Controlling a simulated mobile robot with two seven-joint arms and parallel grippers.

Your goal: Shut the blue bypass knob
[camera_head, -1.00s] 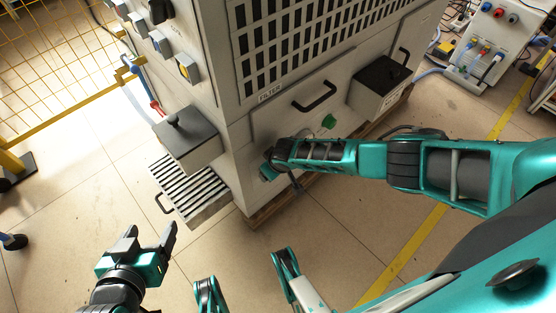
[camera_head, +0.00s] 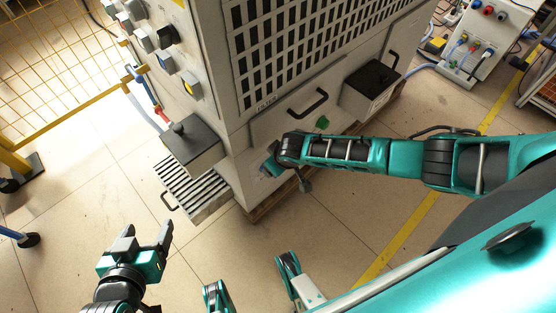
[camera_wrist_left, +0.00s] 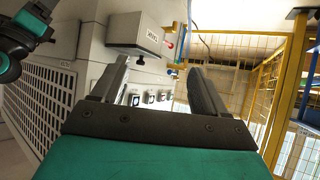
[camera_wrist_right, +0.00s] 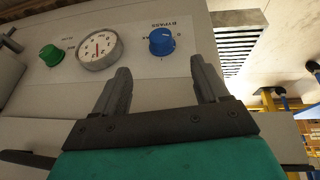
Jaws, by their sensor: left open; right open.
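The blue bypass knob (camera_wrist_right: 161,41) sits on the pale panel under the word BYPASS in the right wrist view. I cannot tell its exact turn. My right gripper (camera_wrist_right: 160,68) is open and empty, with its fingers pointing at the panel. The knob shows beyond the fingertips, roughly between them, and looks apart from them. In the head view my right arm hides the knob. My left gripper (camera_head: 145,236) is open and empty above the floor, left of the machine's lower vent. Its open fingers also show in the left wrist view (camera_wrist_left: 158,78).
A round gauge (camera_wrist_right: 100,48) and a green knob (camera_wrist_right: 50,55) sit left of the blue knob. A black handle (camera_head: 308,103) and grey boxes (camera_head: 190,145) stick out of the machine. A slatted tray (camera_head: 197,190) juts out low. Floor is clear in front.

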